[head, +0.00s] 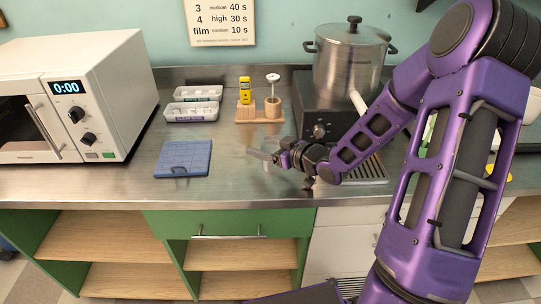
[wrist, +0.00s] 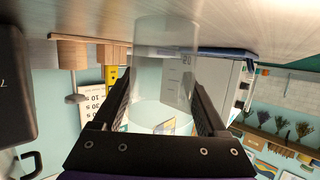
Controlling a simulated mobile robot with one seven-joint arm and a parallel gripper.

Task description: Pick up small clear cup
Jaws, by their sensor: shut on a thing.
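A small clear cup (wrist: 163,60) stands out faintly between my fingers in the wrist view, which is upside down. I see through its wall to the room behind. My gripper (wrist: 162,88) is shut on the cup, one finger on each side. In the head view my gripper (head: 268,157) is low over the steel counter, right of the blue board. The cup is too clear and small to make out surely there. I cannot tell whether its base touches the counter.
A blue board (head: 183,158) lies left of my gripper. Behind stand a white tray (head: 190,112), a wooden block with a yellow item (head: 245,90), and a steel pot (head: 350,65) on a dark burner unit. A microwave (head: 75,95) is at left. The counter's front is clear.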

